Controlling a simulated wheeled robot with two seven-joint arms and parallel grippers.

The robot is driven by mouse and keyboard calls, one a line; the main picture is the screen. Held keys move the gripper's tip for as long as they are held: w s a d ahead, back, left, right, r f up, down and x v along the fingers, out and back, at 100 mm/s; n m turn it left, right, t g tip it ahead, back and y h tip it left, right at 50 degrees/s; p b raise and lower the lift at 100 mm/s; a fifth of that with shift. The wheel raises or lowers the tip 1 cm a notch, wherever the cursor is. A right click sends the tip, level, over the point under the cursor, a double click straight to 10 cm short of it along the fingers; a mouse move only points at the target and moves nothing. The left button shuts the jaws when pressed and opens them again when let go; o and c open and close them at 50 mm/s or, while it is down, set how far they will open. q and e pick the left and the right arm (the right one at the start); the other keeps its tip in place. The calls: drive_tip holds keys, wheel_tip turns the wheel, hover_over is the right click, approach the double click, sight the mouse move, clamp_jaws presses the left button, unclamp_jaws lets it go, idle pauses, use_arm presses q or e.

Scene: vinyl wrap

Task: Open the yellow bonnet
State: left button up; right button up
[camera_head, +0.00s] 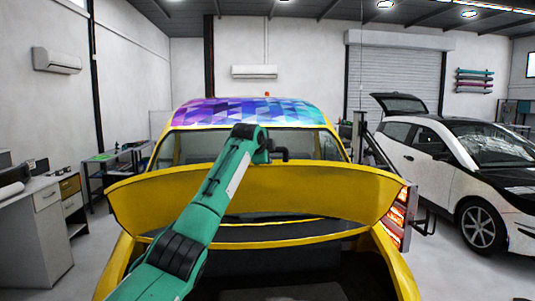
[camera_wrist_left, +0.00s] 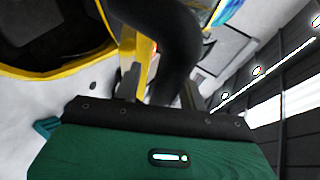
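The yellow bonnet (camera_head: 330,188) stands raised at the front of the yellow car, in the middle of the head view, with the dark engine bay (camera_head: 275,265) uncovered below it. My green left arm crosses in front of the bonnet. My left gripper (camera_head: 281,155) is at the bonnet's upper edge; whether it touches is hard to tell. In the left wrist view the gripper's fingers (camera_wrist_left: 160,92) stand apart, with a dark curved part (camera_wrist_left: 168,40) beyond and between them. A yellow edge (camera_wrist_left: 143,62) shows close to the fingers. My right gripper is not in view.
The car's roof (camera_head: 250,111) has a purple and blue pattern. A panel with glowing orange bars (camera_head: 398,215) stands close at the bonnet's right end. A white car (camera_head: 440,165) is parked at the right. A grey cabinet (camera_head: 38,240) stands at the left, with floor between.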

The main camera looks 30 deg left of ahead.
use_arm(q)
drive_tip(key=shift+s, duration=0.1)
drive_tip(key=shift+s+d+r+b, duration=0.1)
drive_tip(key=shift+s+r+b, duration=0.1)
drive_tip(key=shift+s+b, duration=0.4)
drive_tip(key=b+v, duration=0.7)
drive_tip(key=v, duration=0.5)
drive_tip(key=shift+r, duration=0.2)
drive_tip(key=shift+s, duration=0.15)
